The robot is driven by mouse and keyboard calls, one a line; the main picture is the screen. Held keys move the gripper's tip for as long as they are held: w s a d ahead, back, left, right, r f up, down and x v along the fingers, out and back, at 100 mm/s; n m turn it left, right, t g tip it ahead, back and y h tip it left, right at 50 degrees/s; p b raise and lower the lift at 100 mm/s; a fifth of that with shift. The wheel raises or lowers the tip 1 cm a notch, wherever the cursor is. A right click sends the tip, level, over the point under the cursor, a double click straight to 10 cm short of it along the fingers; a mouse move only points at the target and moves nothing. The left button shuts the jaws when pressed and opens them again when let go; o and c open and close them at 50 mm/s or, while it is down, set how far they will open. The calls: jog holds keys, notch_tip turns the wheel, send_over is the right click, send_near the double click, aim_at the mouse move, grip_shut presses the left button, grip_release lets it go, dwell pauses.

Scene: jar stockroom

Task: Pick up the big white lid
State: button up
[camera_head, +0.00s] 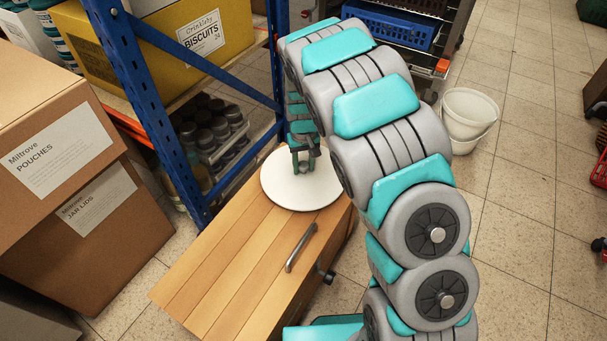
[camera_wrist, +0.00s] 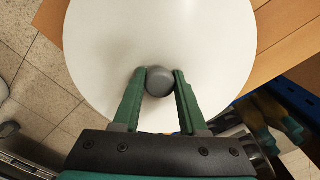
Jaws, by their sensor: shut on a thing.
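The big white lid (camera_head: 295,191) is a round flat disc at the far end of a wooden cabinet top. It also fills much of the wrist view (camera_wrist: 165,35). A grey round knob (camera_wrist: 159,81) stands on it. My gripper (camera_head: 303,168) points down over the lid, and its green fingers (camera_wrist: 160,82) are on either side of the knob, shut on it. I cannot tell whether the lid rests on the wood or is slightly above it. My arm hides part of the lid's right side in the head view.
The wooden cabinet top (camera_head: 225,275) is bare towards the front, apart from a dark bar handle (camera_head: 301,247). A blue rack post (camera_head: 150,105) stands close on the left. Cardboard boxes (camera_head: 60,150) are stacked far left. A white bucket (camera_head: 468,115) stands on the floor at right.

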grip_shut()
